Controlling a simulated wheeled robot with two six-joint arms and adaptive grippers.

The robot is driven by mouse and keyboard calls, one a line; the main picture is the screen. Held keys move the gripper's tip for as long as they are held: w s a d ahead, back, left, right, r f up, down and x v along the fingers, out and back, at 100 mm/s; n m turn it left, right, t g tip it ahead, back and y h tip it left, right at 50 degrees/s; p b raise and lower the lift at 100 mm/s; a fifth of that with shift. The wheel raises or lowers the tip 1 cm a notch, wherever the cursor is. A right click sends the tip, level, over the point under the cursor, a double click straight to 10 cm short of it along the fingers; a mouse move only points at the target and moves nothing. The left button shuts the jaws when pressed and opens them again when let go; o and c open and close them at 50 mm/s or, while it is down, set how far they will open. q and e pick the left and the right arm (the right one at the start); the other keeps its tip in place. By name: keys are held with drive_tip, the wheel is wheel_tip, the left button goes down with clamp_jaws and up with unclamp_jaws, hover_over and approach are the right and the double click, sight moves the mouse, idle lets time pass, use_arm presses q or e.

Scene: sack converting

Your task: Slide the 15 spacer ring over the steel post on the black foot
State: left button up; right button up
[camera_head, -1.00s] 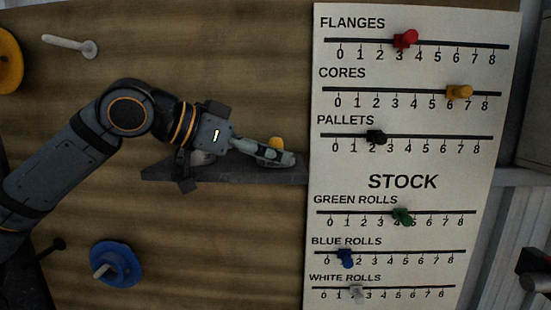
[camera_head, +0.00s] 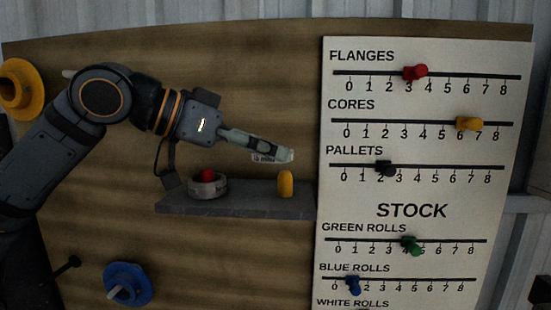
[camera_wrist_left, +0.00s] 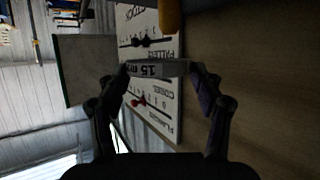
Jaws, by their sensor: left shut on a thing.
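My left gripper (camera_head: 283,155) is shut on the 15 spacer ring (camera_head: 268,158), a grey ring with a "15 mm" label. The ring is held above the shelf, apart from it. In the left wrist view the ring (camera_wrist_left: 158,69) sits between the two fingertips, its label upside down. Its hole cannot be made out. The steel post and its black foot cannot be made out in either view. My right gripper is not in view.
Below the gripper, a dark shelf (camera_head: 240,204) carries a round grey piece (camera_head: 207,187) with a red top (camera_head: 208,175) and an upright yellow piece (camera_head: 285,184). A white slider board (camera_head: 425,185) is at right. A blue flanged piece (camera_head: 128,284) and a yellow one (camera_head: 20,88) are on the left.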

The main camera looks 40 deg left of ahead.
use_arm(q)
drive_tip(key=s+r, duration=0.5)
drive_tip(key=s, duration=0.5)
drive_tip(key=shift+s+a, duration=0.15)
drive_tip(key=shift+a, duration=0.15)
